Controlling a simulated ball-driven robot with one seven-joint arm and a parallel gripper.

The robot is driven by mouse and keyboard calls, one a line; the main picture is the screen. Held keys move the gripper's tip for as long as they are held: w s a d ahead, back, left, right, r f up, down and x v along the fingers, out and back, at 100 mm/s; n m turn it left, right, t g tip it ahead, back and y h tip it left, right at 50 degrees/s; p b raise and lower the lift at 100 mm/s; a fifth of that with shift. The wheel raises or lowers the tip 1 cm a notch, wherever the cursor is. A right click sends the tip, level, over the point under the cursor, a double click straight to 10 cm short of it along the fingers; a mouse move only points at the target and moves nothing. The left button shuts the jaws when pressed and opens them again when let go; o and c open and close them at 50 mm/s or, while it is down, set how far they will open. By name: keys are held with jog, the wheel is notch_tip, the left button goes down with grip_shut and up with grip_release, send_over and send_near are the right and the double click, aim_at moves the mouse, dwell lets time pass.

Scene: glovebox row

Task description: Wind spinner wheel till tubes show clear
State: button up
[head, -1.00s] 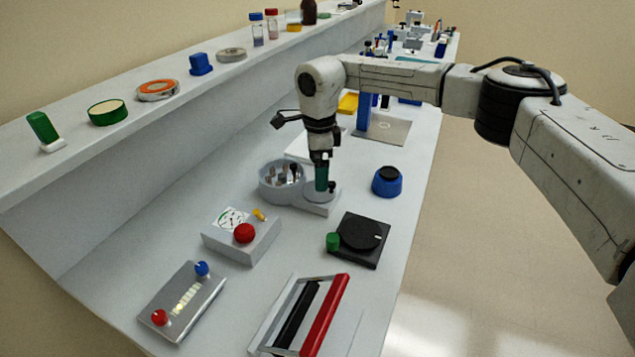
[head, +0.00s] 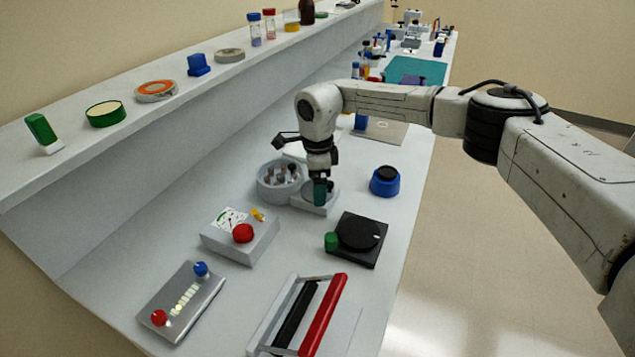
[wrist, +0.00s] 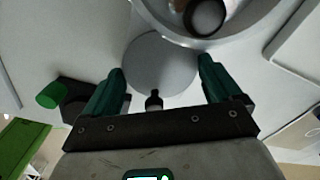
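The spinner is a grey round bowl (head: 263,184) holding several tubes, on a pale base with a round grey wheel beside it. The wrist view shows part of the bowl (wrist: 180,38) at the top, a dark-capped tube (wrist: 205,16) in it, and the wheel (wrist: 160,62) in the middle. A small black knob (wrist: 153,101) stands at the wheel's near edge. My gripper (head: 319,203) is over the wheel. In the wrist view its green fingers (wrist: 161,75) are open, with the knob between them, nearer the left finger; contact cannot be seen.
A black turntable box with a green knob (head: 331,241) stands nearer the front, and a blue jar (head: 385,183) to the right. A grey dial box (head: 242,249) sits at front left. A raised shelf (head: 180,105) runs along the left.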

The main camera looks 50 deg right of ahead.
jog(key=shift+c, duration=1.1)
jog(key=shift+r, duration=0.1)
jog(key=m+p, duration=0.2)
jog(key=shift+r+m, duration=0.1)
jog(key=shift+m, duration=0.3)
jog(key=m+p, duration=0.3)
jog(key=m, duration=0.1)
jog(key=m+p, duration=0.3)
jog(key=m, duration=0.1)
jog(key=shift+m, duration=0.3)
jog(key=shift+m+p, duration=0.95)
jog(key=shift+m, duration=0.25)
jog(key=shift+w, duration=0.1)
